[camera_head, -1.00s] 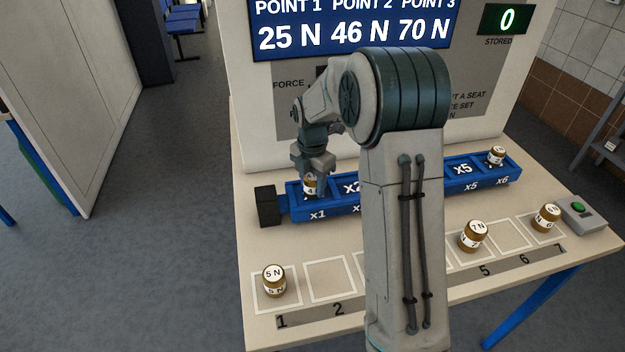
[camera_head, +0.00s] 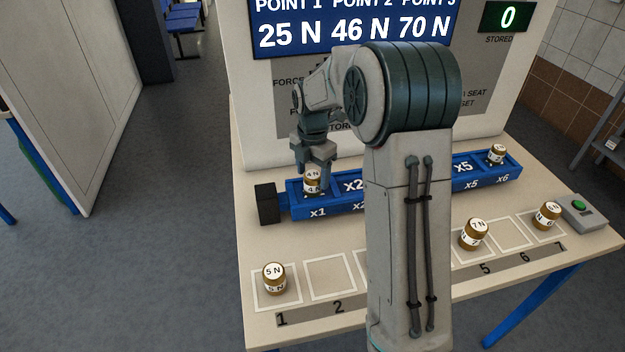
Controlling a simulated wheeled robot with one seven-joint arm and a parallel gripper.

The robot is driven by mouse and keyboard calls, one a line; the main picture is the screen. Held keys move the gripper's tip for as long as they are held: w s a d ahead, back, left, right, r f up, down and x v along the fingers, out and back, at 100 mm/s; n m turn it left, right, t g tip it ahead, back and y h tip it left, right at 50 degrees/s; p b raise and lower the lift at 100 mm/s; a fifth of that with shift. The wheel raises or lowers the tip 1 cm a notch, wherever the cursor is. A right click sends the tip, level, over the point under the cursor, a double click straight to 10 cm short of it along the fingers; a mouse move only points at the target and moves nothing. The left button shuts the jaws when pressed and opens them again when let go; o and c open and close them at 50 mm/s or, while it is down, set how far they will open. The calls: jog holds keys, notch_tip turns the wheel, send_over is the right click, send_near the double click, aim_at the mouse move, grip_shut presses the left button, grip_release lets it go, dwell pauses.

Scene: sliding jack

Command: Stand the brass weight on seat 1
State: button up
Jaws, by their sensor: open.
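A brass weight labelled 4 N (camera_head: 312,184) stands upright in the x1 seat at the left end of the blue rail (camera_head: 345,206). My gripper (camera_head: 314,168) is open just above it, pointing down, with its fingers close to the weight's top. I cannot tell if a finger still touches it. Another brass weight, 5 N (camera_head: 274,279), stands on the square marked 1 on the table. My arm hides the middle of the rail.
More brass weights stand at the rail's x6 end (camera_head: 496,154), and on table squares at the right, one marked 7 N (camera_head: 474,234) and another (camera_head: 547,216). A green-button box (camera_head: 581,209) sits at the right edge. The square marked 2 (camera_head: 331,277) is empty.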

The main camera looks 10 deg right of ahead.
aim_at(313, 175)
notch_tip(313, 175, up, 8)
jog(key=shift+r, duration=0.15)
jog(key=s+r+m+t, duration=0.2)
jog(key=s+r+m, duration=0.2)
jog(key=s+m, duration=0.9)
jog(key=s+f+m+t, duration=0.1)
jog(key=s+f+m, duration=0.3)
jog(key=s+m, duration=0.7)
jog(key=s, duration=0.4)
jog(key=shift+m, duration=0.4)
